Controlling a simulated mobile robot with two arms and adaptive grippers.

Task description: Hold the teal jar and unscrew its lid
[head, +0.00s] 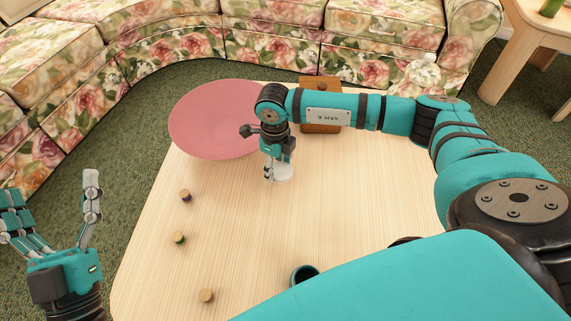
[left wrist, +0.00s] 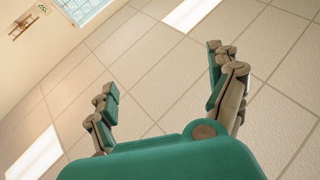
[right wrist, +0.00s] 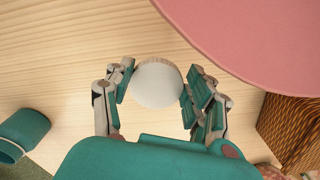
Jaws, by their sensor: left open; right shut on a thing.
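My right gripper (head: 278,172) is low over the pale wooden table, shut on a small pale round thing (right wrist: 158,84) with a whitish top. This thing also shows as whitish under the fingers in the head view (head: 284,173); I see no teal on it. A teal, round, open-looking vessel (head: 303,274) stands near the table's front, partly hidden by my arm; it also shows at the left of the right wrist view (right wrist: 27,132).
A large pink round dish (head: 205,125) lies close left of my right gripper. A brown box (head: 320,90) stands behind my right arm. Small corks (head: 185,195) are spread along the table's left side. A floral sofa (head: 270,55) curves behind. The table's middle is clear.

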